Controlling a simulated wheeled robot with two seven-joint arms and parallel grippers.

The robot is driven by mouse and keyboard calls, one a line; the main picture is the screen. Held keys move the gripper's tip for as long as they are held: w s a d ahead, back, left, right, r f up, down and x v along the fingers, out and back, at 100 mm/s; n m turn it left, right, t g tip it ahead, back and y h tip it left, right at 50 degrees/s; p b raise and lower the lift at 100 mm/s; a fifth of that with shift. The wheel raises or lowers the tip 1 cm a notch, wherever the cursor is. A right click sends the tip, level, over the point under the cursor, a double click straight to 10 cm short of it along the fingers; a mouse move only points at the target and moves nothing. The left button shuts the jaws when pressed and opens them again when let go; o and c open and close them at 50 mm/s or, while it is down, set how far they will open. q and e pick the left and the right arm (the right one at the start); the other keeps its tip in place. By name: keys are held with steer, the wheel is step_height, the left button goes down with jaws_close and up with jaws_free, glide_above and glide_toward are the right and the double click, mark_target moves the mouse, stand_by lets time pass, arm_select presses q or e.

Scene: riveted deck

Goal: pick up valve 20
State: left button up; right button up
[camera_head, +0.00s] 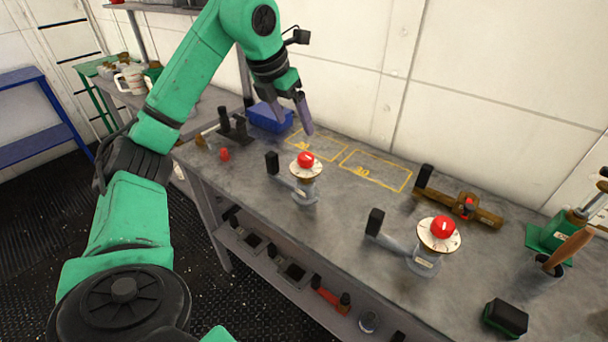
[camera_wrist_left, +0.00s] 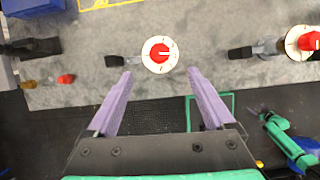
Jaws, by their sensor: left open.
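Two grey valves with black-ended handles, white dials and red knobs stand on the grey workbench (camera_head: 340,222). The nearer-left valve (camera_head: 305,192) is mid-bench; the other valve (camera_head: 424,262) is further right. I cannot read which is valve 20. A brass valve (camera_head: 485,215) lies behind the right one. My left gripper (camera_head: 291,112) is open and empty, above the bench at the back left. In the left wrist view the open fingers (camera_wrist_left: 160,73) point toward one dialled valve (camera_wrist_left: 160,52), apart from it; the other (camera_wrist_left: 302,43) is at right. My right gripper is not seen.
Yellow marked rectangles (camera_head: 375,170) lie at the back of the bench, against the wall. A blue bin (camera_head: 268,118) and dark fittings (camera_head: 232,125) stand at the left end. A black-topped block (camera_head: 506,318) and green tool (camera_head: 553,236) are at right. A lower shelf holds several small items.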

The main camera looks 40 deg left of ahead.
arm_select(q)
glide_toward(306, 156)
step_height(306, 156, down, 2)
steer(key=x, duration=0.3)
steer(key=p+x, duration=0.1)
steer(key=x, duration=0.2)
steer(key=shift+w+r, duration=0.15)
steer(key=shift+w, duration=0.15)
steer(key=shift+w+f, duration=0.1)
steer(key=shift+f, duration=0.2)
steer(key=shift+a+f, duration=0.1)
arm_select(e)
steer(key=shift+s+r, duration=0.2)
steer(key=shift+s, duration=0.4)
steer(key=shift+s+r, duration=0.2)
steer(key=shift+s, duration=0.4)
arm_select(q)
steer(key=shift+w, duration=0.1)
jaws_close()
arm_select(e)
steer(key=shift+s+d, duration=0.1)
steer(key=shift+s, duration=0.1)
